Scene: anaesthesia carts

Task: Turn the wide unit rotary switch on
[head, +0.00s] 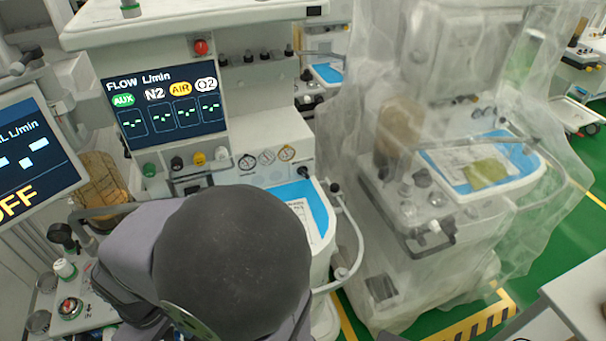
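A wide anaesthesia unit stands in front of me, with a flow screen (165,103) reading FLOW L/min with AUX, N2, AIR and O2. Below the screen is a row of green, black, yellow and white knobs (199,159). A red knob (201,47) and several dark knobs (250,57) sit on the panel above. A round red-centred control (70,307) is on the lower left surface. I cannot tell which of these is the rotary switch. My arm's dark rounded joint covers the unit's lower middle. My gripper is not visible.
A second screen (30,155) at the left shows OFF in orange. Three gauges (267,157) and a blue-edged tray (318,222) are right of my arm. A plastic-draped cart (440,190) stands further right. Green floor (575,235) shows beyond it.

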